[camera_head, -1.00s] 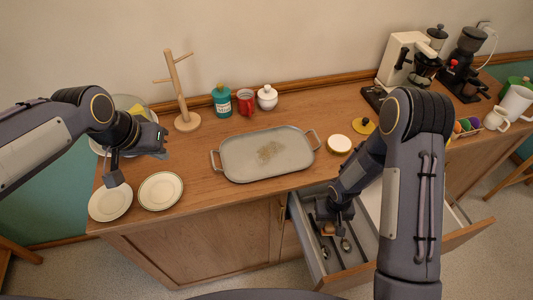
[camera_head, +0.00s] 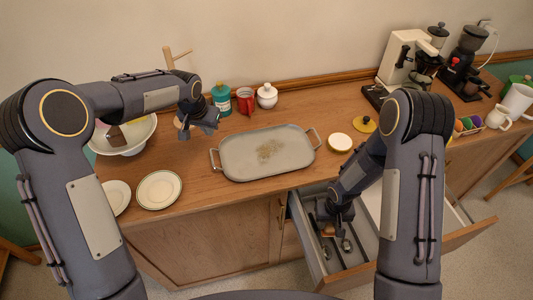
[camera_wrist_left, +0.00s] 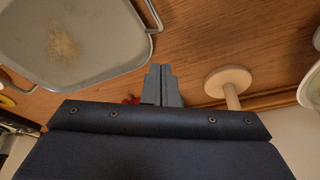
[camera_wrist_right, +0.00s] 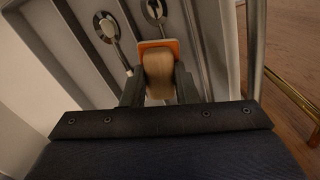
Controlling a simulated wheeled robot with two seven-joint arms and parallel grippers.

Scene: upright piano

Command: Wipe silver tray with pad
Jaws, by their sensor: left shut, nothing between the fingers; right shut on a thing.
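The silver tray (camera_head: 293,157) lies on the wooden counter with a brownish smudge (camera_head: 269,150) in its middle. It also shows in the left wrist view (camera_wrist_left: 108,45). My left gripper (camera_head: 200,130) is shut and empty above the counter, just left of the tray; its fingers (camera_wrist_left: 162,78) are together in the left wrist view. My right gripper (camera_head: 328,218) is down in the open drawer. In the right wrist view it is shut on a tan block with an orange edge (camera_wrist_right: 158,72). I cannot tell whether this block is the pad.
The open drawer (camera_head: 297,232) holds spoons (camera_wrist_right: 108,30) beside my right gripper. A white bowl (camera_head: 138,146), two plates (camera_head: 160,190), a wooden stand (camera_wrist_left: 230,82), a teal jar (camera_head: 222,98) and a red mug (camera_head: 245,101) surround the tray. A small round dish (camera_head: 340,143) stands right of it.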

